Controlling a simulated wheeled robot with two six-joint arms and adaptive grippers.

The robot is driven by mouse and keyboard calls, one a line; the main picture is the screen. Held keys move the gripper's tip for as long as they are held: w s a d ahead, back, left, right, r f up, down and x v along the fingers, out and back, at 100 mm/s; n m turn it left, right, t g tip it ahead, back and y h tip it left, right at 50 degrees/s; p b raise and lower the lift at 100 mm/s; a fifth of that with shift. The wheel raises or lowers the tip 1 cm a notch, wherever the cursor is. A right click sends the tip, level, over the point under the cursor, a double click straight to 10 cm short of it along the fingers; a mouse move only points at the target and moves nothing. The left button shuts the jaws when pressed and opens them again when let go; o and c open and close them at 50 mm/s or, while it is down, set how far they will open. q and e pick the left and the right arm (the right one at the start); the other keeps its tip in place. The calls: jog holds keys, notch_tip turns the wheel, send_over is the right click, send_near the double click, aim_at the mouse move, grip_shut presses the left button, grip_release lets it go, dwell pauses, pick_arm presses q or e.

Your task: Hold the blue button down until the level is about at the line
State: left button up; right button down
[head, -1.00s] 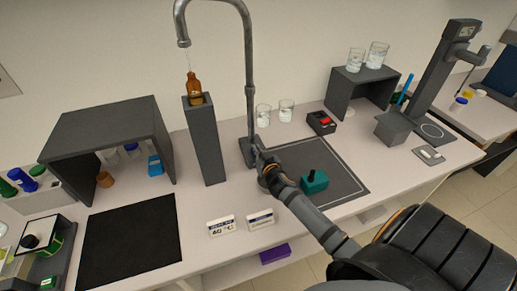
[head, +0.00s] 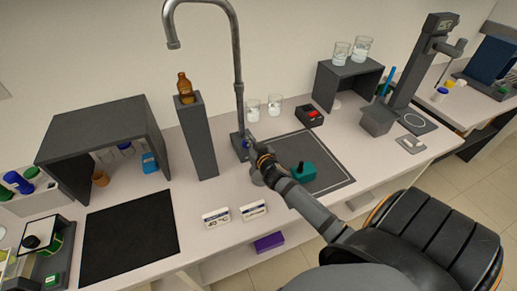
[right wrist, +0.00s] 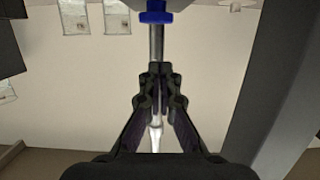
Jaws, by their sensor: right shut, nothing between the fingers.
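The blue button (head: 246,143) shows as a small blue patch at the base of the tap in the head view. It also shows at the top of the right wrist view (right wrist: 155,17), in front of the metal pipe. My right gripper (head: 252,147) is shut and empty close to the button. In the right wrist view its fingertips (right wrist: 158,70) look apart from the button. The amber bottle (head: 184,88) stands upright on a grey pillar (head: 198,140) below the tap spout (head: 172,44). I cannot make out its level or line. My left gripper is out of view.
A teal block (head: 303,173) sits near my right forearm. Small signs (head: 253,209) stand at the front. The black mat (head: 128,240) is clear.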

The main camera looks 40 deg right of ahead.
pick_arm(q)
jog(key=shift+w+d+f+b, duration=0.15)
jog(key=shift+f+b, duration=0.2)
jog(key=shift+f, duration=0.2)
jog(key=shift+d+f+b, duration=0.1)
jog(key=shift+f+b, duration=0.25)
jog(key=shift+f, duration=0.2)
pick_arm(e)
jog(key=v, duration=0.7)
jog(key=shift+w+d, duration=0.1)
